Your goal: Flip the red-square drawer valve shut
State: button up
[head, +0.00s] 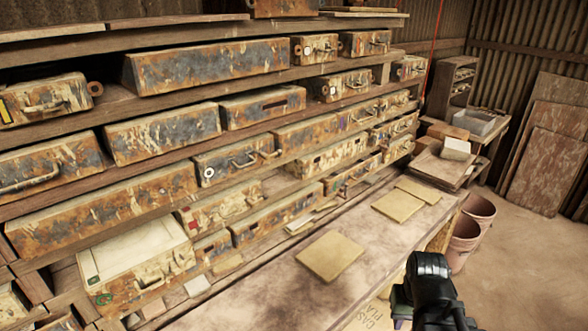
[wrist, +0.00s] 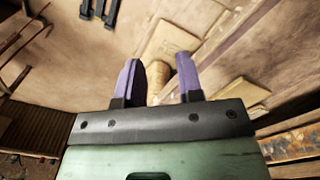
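A weathered drawer (head: 228,206) with a small red square at its left front end sits low in the rack, left of centre in the head view. A handle-like fitting shows on its front, but the valve is too small to make out, so I cannot tell its position. My gripper (wrist: 158,74) shows in the wrist view with its two purple fingers apart and nothing between them. In the head view, part of my gripper (head: 400,303) shows at the bottom right, well apart from the drawer and over the bench's front side.
A bench (head: 290,290) runs below the rack, with a tan tile (head: 330,255) and more tiles further right. A pale-topped drawer (head: 135,262) juts out at lower left. Pink buckets (head: 466,238) stand on the floor beyond the bench. The floor at right is clear.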

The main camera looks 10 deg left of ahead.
jog(key=w+a+r+n+t+y, duration=0.1)
jog(key=w+a+y, duration=0.1)
jog(key=a, duration=0.5)
jog(key=w+a+r+n+y, duration=0.1)
jog(key=w+a+y, duration=0.1)
jog(key=a, duration=0.6)
jog(key=m+t+y, duration=0.9)
send_near(261, 200)
jog(key=b+x, duration=0.1)
jog(key=x, duration=0.9)
jog(key=shift+w+a+f, duration=0.1)
jog(key=shift+w+a, duration=0.1)
jog(key=shift+w, duration=0.05)
jog(key=shift+c, duration=0.3)
